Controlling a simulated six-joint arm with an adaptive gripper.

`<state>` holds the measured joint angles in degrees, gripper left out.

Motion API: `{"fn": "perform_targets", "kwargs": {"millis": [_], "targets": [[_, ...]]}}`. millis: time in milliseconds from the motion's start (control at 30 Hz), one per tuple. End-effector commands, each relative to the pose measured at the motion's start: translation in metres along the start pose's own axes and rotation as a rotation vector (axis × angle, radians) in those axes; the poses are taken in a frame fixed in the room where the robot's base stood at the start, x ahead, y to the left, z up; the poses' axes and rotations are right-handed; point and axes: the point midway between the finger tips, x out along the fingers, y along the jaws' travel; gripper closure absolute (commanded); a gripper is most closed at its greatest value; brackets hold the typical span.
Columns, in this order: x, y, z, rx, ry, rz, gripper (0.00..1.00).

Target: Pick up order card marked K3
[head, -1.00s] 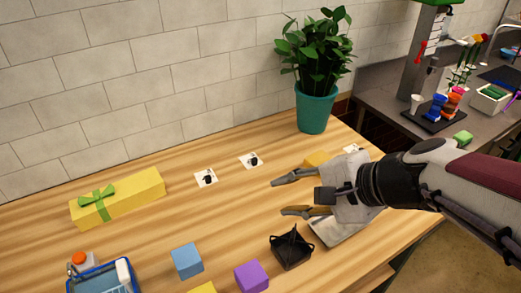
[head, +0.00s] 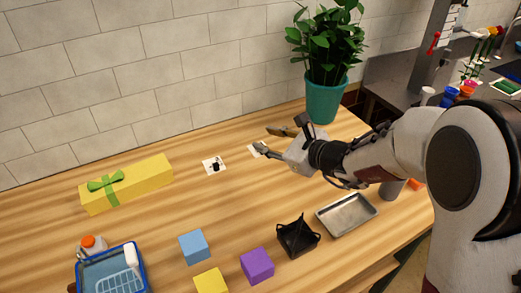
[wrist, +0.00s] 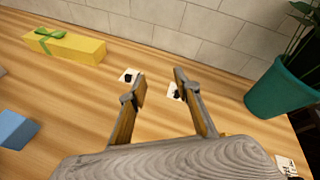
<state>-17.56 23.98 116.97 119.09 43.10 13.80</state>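Two white cards with dark pictures lie flat on the wooden table near the tiled wall. The left card (head: 213,166) is in plain view; it also shows in the wrist view (wrist: 129,76). The middle card (head: 256,151) is partly hidden by a finger; the wrist view shows it (wrist: 174,93) by the right finger. A third card (wrist: 285,165) is at the lower right edge of the wrist view. I cannot read K3 on any card. My gripper (head: 267,141) is open and empty beside the middle card; its fingers (wrist: 159,82) are apart.
A teal plant pot (head: 325,100) stands right of my gripper by the wall. A yellow gift box (head: 130,185) lies left. A metal tray (head: 346,213), black holder (head: 297,238), blue (head: 193,246) and purple (head: 257,265) blocks and a blue basket (head: 111,268) are in front.

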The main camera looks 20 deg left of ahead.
Motion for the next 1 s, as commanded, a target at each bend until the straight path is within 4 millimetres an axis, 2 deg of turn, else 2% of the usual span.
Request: {"fn": "perform_targets", "kwargs": {"millis": [100, 300, 500, 667, 1000], "targets": [[0.024, -0.006, -0.022, 0.120, 0.013, -0.042, 0.68], [0.056, -0.014, -0.060, 0.308, 0.038, -0.121, 0.68], [0.076, -0.017, -0.090, 0.433, 0.061, -0.179, 0.68], [0.081, -0.018, -0.099, 0.470, 0.067, -0.198, 0.68], [0.081, -0.018, -0.099, 0.472, 0.067, -0.199, 0.68]]}}
